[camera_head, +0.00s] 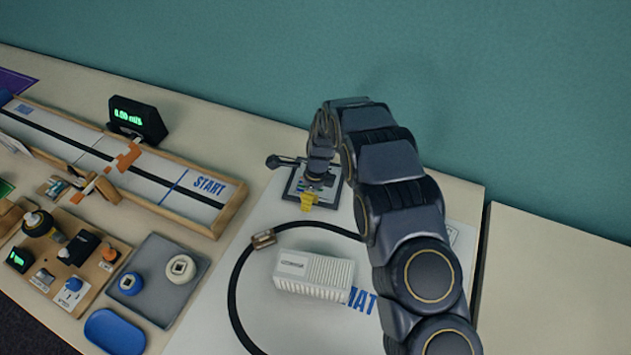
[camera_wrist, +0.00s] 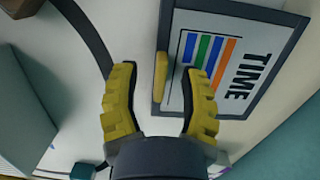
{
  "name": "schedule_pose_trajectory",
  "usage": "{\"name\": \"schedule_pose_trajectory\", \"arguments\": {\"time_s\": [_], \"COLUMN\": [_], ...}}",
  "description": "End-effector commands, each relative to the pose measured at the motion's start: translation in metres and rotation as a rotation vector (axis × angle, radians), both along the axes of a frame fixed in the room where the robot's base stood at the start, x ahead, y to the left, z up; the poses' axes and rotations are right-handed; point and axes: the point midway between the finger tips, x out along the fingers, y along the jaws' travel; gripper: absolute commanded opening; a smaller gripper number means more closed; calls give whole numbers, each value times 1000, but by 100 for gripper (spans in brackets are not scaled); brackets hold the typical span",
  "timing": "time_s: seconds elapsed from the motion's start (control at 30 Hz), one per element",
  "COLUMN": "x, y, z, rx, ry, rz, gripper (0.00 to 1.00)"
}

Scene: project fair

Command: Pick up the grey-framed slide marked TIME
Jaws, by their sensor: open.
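The TIME slide (camera_wrist: 232,62) lies at the right in the wrist view. It has a grey frame, a white face with coloured bars and the word TIME, and a yellow tab (camera_wrist: 160,77) on its left edge. My gripper (camera_wrist: 161,69) is open, its yellow fingers apart, with the tab showing between the fingertips. The right finger overlaps the slide's left part in the picture; I cannot tell the height gap. In the head view the slide (camera_head: 293,188) is partly hidden under my gripper, with a yellow piece at its near edge.
A black cable loop (camera_head: 233,289) and a white ribbed box (camera_head: 315,271) lie on the white mat nearer me. A wooden-edged START track (camera_head: 180,187) and a grey tray (camera_head: 155,315) with two round pieces are to the left. The teal wall (camera_head: 520,100) stands close behind.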

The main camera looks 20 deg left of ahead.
Motion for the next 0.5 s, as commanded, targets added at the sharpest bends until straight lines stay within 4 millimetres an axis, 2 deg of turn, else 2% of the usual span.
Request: {"name": "schedule_pose_trajectory", "arguments": {"time_s": [0.03,0.13,0.5], "x": [0,0,0], "y": [0,0,0], "z": [0,0,0], "rx": [0,0,0], "ry": [0,0,0], "rz": [0,0,0], "gripper": [44,2,0]}}
